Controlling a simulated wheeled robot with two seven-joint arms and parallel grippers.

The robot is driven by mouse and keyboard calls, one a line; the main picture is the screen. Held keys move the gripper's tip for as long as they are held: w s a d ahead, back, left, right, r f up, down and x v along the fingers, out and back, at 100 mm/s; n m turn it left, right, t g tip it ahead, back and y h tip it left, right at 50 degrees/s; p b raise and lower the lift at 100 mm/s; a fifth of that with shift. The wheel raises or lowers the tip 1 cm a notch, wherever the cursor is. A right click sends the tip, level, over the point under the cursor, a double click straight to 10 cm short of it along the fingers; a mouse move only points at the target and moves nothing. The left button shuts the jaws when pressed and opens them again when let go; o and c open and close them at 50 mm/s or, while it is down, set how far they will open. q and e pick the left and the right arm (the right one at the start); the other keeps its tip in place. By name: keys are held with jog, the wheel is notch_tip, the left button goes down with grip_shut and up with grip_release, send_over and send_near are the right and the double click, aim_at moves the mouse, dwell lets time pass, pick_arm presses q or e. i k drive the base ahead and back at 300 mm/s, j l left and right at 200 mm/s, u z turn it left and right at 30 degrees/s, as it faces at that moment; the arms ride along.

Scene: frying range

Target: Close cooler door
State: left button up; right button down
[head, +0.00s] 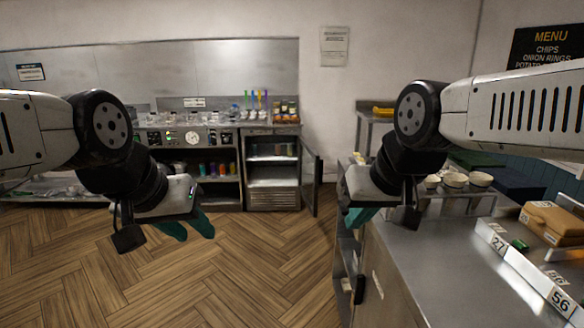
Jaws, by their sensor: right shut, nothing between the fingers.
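The cooler (273,199) stands against the far wall under the counter, with lit shelves inside. Its door (310,183) is hinged on the right side and stands open, swung out toward me. My left gripper (195,233) hangs over the floor at the left, well short of the cooler. Its two teal fingers show apart, with nothing between them. Neither gripper touches the door.
A steel counter (430,262) with number signs and cardboard boxes (553,218) fills the right side. A shelf with bowls (455,180) stands behind it. Bottles (213,169) sit in an open cabinet left of the cooler. The wood floor (265,262) ahead is clear.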

aim_at(318, 177)
jog(key=i, duration=0.8)
jog(key=i+j+z, duration=0.1)
jog(key=i, duration=0.75)
jog(key=i+j, duration=0.1)
jog(key=i, duration=0.7)
jog(key=i+j, duration=0.1)
jog(key=i, duration=0.75)
jog(key=i+j+z, duration=0.1)
jog(key=i, duration=0.7)
